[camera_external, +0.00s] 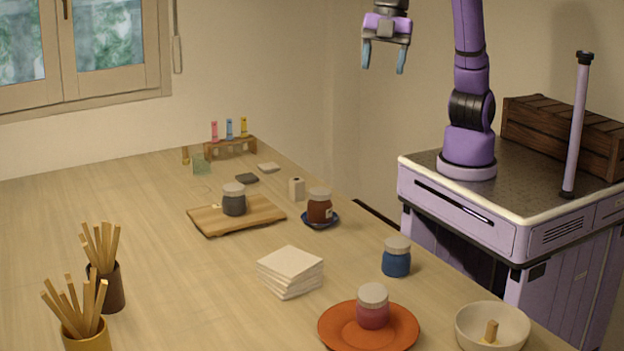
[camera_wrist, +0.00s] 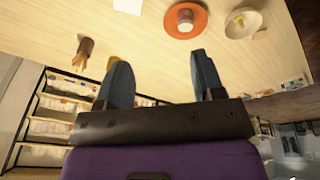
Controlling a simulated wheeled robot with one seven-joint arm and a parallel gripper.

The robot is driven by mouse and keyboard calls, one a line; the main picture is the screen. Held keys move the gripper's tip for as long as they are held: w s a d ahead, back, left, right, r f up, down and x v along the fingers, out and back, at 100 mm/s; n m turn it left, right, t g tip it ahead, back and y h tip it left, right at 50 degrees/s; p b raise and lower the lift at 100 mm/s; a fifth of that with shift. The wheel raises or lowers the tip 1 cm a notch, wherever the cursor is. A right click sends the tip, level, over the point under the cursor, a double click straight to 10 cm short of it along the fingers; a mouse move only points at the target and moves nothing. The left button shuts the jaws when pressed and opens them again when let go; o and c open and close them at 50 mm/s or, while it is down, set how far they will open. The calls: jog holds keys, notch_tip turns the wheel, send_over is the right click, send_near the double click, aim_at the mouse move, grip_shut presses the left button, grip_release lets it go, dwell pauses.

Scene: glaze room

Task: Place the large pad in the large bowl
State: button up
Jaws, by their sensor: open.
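A white bowl (camera_external: 468,331) stands at the table's front right; it also shows at the top of the wrist view (camera_wrist: 233,30). A small tan block (camera_external: 490,331) stands in it. Two flat pads lie at the far end of the table: a dark grey pad (camera_external: 247,178) and a pale pad (camera_external: 268,167). They look close in size, and I cannot tell which is the large one. My gripper (camera_external: 385,62) is open and empty, high above the table and far from both pads and bowl. Its two blue-grey fingers show apart in the wrist view (camera_wrist: 160,70).
A jar stands on an orange plate (camera_external: 335,332) left of the bowl. A blue jar (camera_external: 396,260), white tile stack (camera_external: 290,268), brown jar (camera_external: 319,208), wooden board (camera_external: 207,224), small bottle (camera_external: 296,189) and vial rack (camera_external: 231,149) occupy the table. Stick cups (camera_external: 108,290) stand left.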

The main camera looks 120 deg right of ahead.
jog(key=s+d+r+m+t, duration=0.2)
jog(key=s+d+m, duration=0.3)
jog(key=s+d, duration=1.25)
jog(key=s+d+f+m, duration=0.1)
jog(key=s+d+f, duration=0.1)
jog(key=s, duration=0.3)
jog(key=s+d+f+m, duration=0.2)
jog(key=s+d+f, duration=0.1)
jog(key=s, duration=0.2)
jog(key=s+d+f+m+h, duration=0.1)
jog(key=s+d+f, duration=0.1)
jog(key=s, duration=0.3)
jog(key=shift+d+f+t, duration=0.4)
jog(key=shift+d, duration=0.35)
